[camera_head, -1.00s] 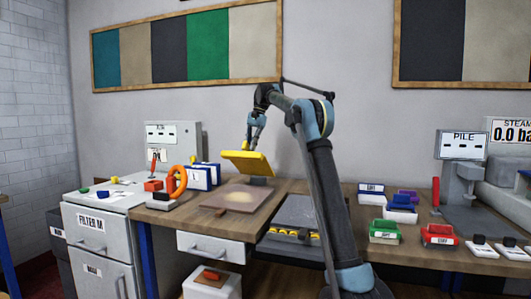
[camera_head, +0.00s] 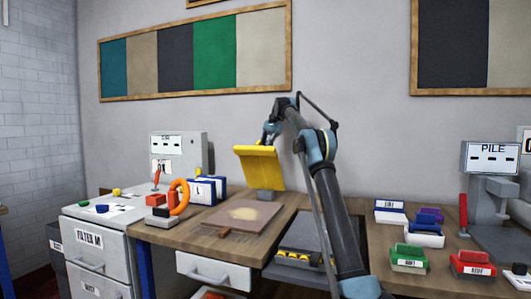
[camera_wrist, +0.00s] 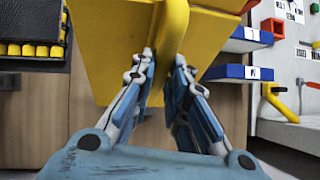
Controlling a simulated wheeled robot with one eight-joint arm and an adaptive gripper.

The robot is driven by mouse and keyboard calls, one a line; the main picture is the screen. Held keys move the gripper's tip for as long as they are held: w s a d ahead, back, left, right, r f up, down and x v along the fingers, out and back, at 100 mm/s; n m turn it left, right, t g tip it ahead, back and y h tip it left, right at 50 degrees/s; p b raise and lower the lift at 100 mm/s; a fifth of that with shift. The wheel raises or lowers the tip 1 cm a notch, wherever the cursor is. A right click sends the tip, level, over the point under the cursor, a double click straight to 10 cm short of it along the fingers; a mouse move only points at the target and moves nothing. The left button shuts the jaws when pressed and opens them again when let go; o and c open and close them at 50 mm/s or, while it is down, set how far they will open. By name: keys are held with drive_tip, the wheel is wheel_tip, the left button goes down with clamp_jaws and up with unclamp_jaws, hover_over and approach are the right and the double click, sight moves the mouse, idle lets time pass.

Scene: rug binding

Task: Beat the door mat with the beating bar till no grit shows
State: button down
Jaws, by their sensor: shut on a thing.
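The door mat (camera_head: 205,216) lies flat on the wooden bench, brownish pink, with a pale patch of grit (camera_head: 243,213) showing at its middle. My gripper (camera_head: 269,137) is shut on the handle of a broad yellow tool, which I take for the beating bar (camera_head: 259,166). The bar hangs tilted above the mat's back right part, apart from it. In the wrist view my gripper (camera_wrist: 165,62) has its fingers on either side of the yellow handle (camera_wrist: 173,28), with the bar's yellow plate (camera_wrist: 108,55) beyond. The exact finger contact is partly hidden.
An orange ring on a stand (camera_head: 179,195) and blue-and-white boxes (camera_head: 208,189) are at left. A dark tray (camera_head: 300,240) lies right of the mat. Coloured brushes or blocks (camera_head: 408,258) stand farther right.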

drive_tip(key=shift+a+r, duration=0.1)
drive_tip(key=shift+a, duration=0.15)
drive_tip(key=c, duration=1.6)
unclamp_jaws()
drive_tip(key=shift+s, duration=0.1)
drive_tip(key=shift+o, duration=0.2)
drive_tip(key=shift+d, duration=0.15)
